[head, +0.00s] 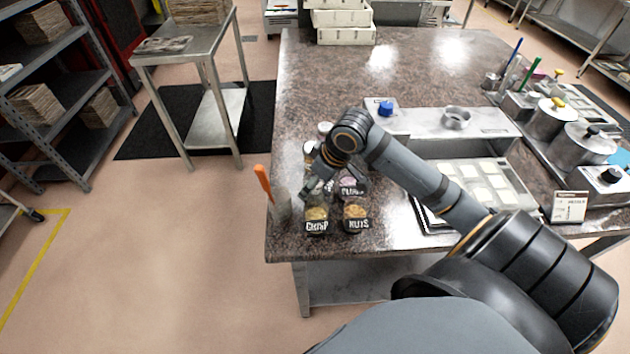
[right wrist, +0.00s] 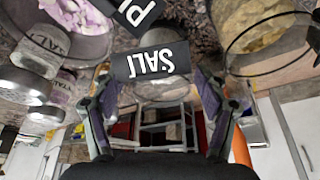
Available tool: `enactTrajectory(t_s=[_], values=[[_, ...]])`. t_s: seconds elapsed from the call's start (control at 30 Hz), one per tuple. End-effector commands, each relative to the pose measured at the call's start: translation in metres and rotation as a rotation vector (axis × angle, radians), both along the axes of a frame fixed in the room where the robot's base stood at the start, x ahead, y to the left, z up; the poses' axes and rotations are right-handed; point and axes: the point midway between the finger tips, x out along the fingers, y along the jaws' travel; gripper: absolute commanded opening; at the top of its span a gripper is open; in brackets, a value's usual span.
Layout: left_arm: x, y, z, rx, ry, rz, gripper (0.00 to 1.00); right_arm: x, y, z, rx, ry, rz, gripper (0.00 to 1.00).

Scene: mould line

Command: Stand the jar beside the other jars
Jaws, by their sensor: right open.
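In the right wrist view, a small clear jar (right wrist: 160,92) with a black label reading SALT, upside down there, sits between the fingers of my right gripper (right wrist: 157,82). The fingers are spread on both sides of it; I cannot tell whether they touch it. In the head view my right gripper (head: 314,186) is over the jar group at the counter's near left corner, and the SALT jar is mostly hidden there. Other jars stand close by: a NUTS jar (head: 356,212), a jar of yellowish pieces (head: 316,214) and a jar with purple contents (head: 349,181). My left gripper is not in view.
A container with an orange-handled tool (head: 264,184) stands at the counter's left edge. Small lidded jars (head: 325,128) stand behind my gripper. A tray of pale squares (head: 480,185) and metal pots (head: 552,118) are to the right. The counter (head: 330,80) is clear behind.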

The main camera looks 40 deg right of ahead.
Motion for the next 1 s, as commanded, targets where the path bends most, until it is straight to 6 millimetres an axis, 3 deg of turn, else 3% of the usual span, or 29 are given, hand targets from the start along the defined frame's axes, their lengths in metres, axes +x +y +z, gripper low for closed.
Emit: enactTrajectory(t_s=[0.27,0.77,1.0], values=[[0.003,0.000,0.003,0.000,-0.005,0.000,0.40,0.000,-0.002,0.009,-0.005,-0.003,0.000,0.74],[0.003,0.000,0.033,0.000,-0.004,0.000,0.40,-0.021,-0.010,0.062,-0.012,0.001,0.003,0.74],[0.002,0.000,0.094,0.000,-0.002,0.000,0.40,-0.030,-0.014,0.093,-0.010,0.004,-0.004,0.74]])
